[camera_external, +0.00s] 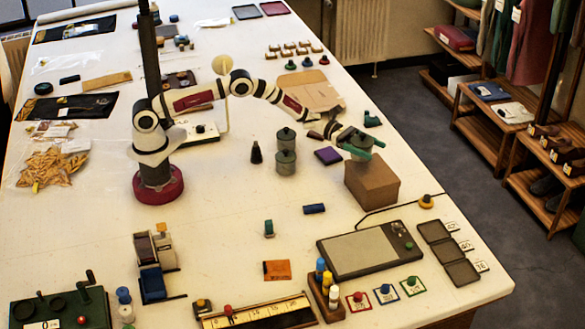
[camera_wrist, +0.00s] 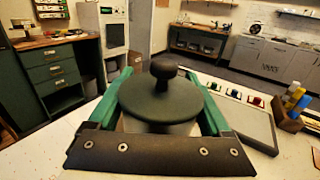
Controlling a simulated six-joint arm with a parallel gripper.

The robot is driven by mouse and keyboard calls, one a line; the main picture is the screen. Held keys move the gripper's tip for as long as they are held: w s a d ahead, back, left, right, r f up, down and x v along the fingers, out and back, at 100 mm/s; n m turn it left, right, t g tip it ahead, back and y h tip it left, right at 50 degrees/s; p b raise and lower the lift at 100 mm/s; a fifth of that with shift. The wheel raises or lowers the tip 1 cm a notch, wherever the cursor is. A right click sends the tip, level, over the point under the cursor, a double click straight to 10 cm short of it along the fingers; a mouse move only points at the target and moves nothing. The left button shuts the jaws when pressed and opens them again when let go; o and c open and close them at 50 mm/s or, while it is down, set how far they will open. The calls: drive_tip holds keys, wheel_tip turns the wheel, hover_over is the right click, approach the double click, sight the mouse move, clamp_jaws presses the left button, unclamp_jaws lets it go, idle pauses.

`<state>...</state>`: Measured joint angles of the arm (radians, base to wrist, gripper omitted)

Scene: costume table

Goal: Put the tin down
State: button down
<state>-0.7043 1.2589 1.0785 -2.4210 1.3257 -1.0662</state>
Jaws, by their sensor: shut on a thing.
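A dark grey-green round tin with a knobbed lid (camera_wrist: 158,100) is between the two green fingers of my gripper (camera_wrist: 160,118) in the wrist view. In the external view my gripper (camera_external: 364,148) is shut on this tin, at the top of a brown cardboard box (camera_external: 372,186). I cannot tell whether the tin touches the box. The tin looks upright. Its lower part is hidden by the dark bar in the wrist view. Two similar grey tins, a rear one (camera_external: 286,138) and a front one (camera_external: 286,163), stand left of the box.
A purple block (camera_external: 328,155) lies left of the box. A blue block (camera_external: 314,209) and a grey flat scale (camera_external: 370,251) lie nearer the front. A dark cable runs in front of the box. A dark cone-shaped object (camera_external: 256,153) stands left of the tins. White table shows between these things.

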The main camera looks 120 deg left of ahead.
drive_tip(key=shift+a+f, duration=0.1)
drive_tip(key=shift+f, duration=1.85)
drive_tip(key=shift+f, duration=0.1)
unclamp_jaws()
drive_tip(key=v, duration=1.2)
